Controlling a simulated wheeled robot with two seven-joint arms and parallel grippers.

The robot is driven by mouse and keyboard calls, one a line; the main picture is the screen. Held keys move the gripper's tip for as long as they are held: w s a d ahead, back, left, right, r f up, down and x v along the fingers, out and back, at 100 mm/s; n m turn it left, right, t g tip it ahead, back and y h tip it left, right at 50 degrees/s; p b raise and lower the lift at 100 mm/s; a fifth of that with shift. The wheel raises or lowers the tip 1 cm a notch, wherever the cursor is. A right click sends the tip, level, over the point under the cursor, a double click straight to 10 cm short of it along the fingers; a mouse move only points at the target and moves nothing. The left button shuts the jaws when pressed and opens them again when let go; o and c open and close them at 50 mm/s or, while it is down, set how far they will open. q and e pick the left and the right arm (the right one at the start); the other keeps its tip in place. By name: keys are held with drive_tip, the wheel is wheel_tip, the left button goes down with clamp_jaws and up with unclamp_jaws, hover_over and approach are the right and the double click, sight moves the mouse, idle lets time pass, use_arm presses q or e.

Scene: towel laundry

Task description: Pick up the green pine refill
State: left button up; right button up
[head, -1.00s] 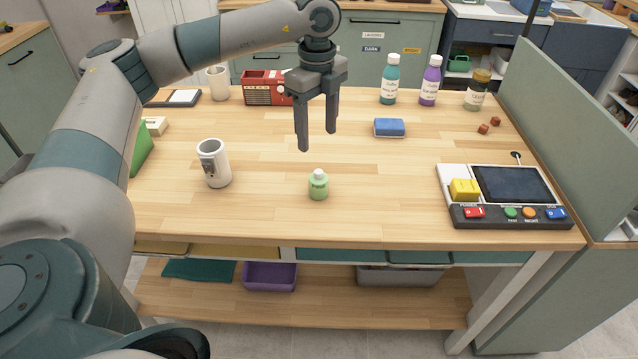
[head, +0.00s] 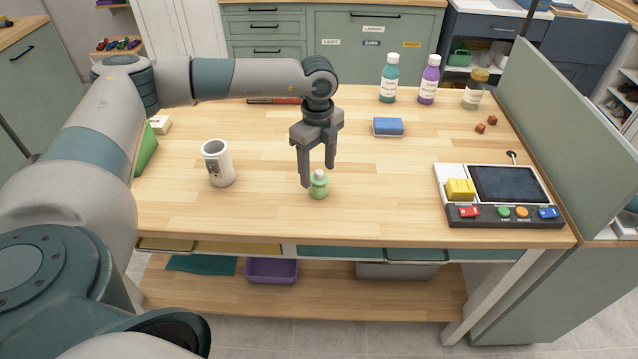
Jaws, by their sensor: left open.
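The green pine refill is a small light-green bottle (head: 319,187) with a pale cap, upright near the front middle of the wooden table. My left gripper (head: 318,177) points down with its fingers open, just above and behind the bottle. One finger shows beside the cap on the left and the other a little behind it on the right. I cannot tell whether either finger touches the bottle. My right gripper is not in view.
A white mug (head: 219,165) stands to the left. A blue sponge (head: 388,126), a teal bottle (head: 388,79) and a purple bottle (head: 429,80) are behind to the right. A control panel (head: 500,196) sits at right. The table around the refill is clear.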

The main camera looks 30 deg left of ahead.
sight(319, 177)
use_arm(q)
drive_tip(key=shift+f, duration=0.1)
drive_tip(key=shift+d+f+p, duration=0.1)
drive_tip(key=shift+f+p, duration=0.45)
drive_tip(key=shift+p, duration=0.25)
wheel_tip(319, 177, down, 3)
drive_tip(key=shift+d+r+p, duration=0.1)
drive_tip(key=shift+p, duration=0.65)
drive_tip(key=shift+f, duration=0.55)
drive_tip(key=c, duration=1.2)
